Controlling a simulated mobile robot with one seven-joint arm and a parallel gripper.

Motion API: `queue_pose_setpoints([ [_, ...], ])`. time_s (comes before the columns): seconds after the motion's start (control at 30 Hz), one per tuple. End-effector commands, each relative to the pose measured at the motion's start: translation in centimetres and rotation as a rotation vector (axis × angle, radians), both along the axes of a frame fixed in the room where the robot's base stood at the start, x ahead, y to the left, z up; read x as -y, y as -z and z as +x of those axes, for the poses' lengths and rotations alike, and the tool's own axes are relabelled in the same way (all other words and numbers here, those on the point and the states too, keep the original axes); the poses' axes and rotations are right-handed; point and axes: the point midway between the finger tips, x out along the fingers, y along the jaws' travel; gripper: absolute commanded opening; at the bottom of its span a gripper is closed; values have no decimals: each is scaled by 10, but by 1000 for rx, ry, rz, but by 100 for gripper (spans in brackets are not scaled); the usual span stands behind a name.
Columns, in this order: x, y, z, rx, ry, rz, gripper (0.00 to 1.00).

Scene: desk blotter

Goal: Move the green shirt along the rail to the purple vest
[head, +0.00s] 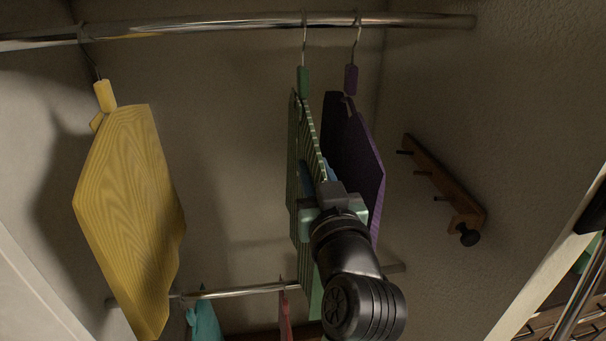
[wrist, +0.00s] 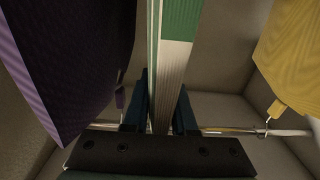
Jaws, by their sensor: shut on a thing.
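The green shirt (head: 307,131), striped green and white, hangs by a hook from the upper rail (head: 220,25). The purple vest (head: 352,150) hangs just to its right in the head view, with a small gap between their hooks. My gripper (head: 328,190) is shut on the green shirt. In the wrist view the green shirt (wrist: 175,60) runs up between the fingers of my gripper (wrist: 160,115), and the purple vest (wrist: 70,60) is close on the left. My gripper hides part of the shirt in the head view.
A yellow garment (head: 130,200) hangs well to the left, with open rail between it and the shirt. A lower rail (head: 240,291) carries a teal garment (head: 204,318) and a red one (head: 285,318). A wooden peg rack (head: 440,185) is on the right wall.

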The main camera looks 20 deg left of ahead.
Motion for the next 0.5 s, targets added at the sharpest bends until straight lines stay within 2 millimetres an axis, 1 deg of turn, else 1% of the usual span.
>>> queue_pose_setpoints([
  [0.03,5,2,3,-3,5,2,0],
  [0.2,14,2,8,-3,5,2,0],
  [0.5,26,2,15,-4,4,1,0],
])
